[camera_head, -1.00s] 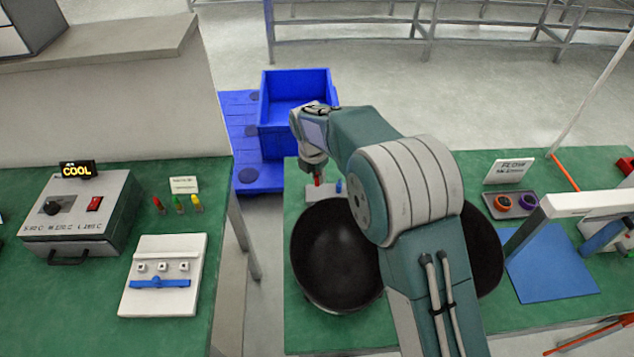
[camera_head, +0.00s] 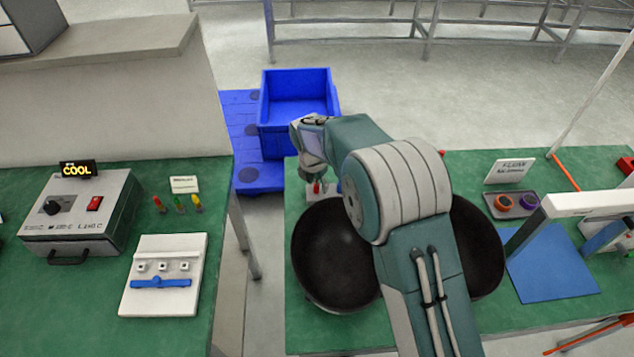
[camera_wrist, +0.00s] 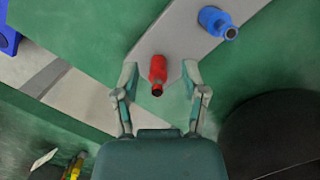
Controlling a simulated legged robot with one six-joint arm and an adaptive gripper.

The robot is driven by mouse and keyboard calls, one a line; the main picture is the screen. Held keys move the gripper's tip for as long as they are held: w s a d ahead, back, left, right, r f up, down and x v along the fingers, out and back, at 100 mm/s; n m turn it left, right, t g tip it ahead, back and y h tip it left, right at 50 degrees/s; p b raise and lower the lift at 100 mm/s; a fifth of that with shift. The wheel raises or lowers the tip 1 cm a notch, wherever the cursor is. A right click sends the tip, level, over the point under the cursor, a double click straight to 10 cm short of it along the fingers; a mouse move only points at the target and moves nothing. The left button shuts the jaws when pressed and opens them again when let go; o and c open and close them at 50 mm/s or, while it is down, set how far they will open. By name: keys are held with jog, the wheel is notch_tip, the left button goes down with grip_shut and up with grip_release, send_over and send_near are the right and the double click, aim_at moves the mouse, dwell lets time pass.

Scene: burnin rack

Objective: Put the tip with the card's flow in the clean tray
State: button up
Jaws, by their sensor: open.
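A red tip (camera_wrist: 157,70) and a blue tip (camera_wrist: 217,22) stand apart on a pale grey strip (camera_wrist: 175,40) in the wrist view. My gripper (camera_wrist: 160,72) is open, with one finger on each side of the red tip and no clear contact. In the head view the red tip (camera_head: 316,188) is partly hidden under my gripper. A card (camera_head: 509,171) stands at the right; its printing is too small to read surely. Beside it is a dark grey tray (camera_head: 490,210) with orange and purple rings. I cannot tell whether this is the clean tray.
Two black bowls (camera_head: 330,260) flank my arm. A blue bin (camera_head: 297,88) stands behind the bench. A blue mat (camera_head: 553,270) lies at right, near a white-topped frame (camera_head: 590,203). A box with a COOL sign (camera_head: 77,170) and small coloured tips (camera_head: 178,203) are on the left bench.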

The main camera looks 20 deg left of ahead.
notch_tip(320, 180, up, 12)
jog(key=s, duration=0.1)
jog(key=shift+s+a, duration=0.25)
jog(key=shift+s, duration=0.15)
jog(key=shift+d, duration=0.1)
jog(key=s+d+r+m, duration=0.1)
jog(key=d+r+m, duration=0.4)
jog(key=d, duration=0.3)
jog(key=s+d+r+m+t+y, duration=0.1)
jog(key=s+d+r+m, duration=0.1)
jog(key=d+r+m, duration=0.5)
jog(key=s+d+r+m, duration=0.1)
jog(key=d+r+m, duration=0.15)
jog(key=d, duration=0.75)
jog(key=s+d+f+m+t, duration=0.1)
jog(key=s+d+m+t, duration=0.1)
jog(key=s+d+m, duration=1.4)
jog(key=shift+s+d+f+m+t+h, duration=0.3)
jog(key=shift+s+f+m+t, duration=0.1)
jog(key=shift+s+m, duration=0.8)
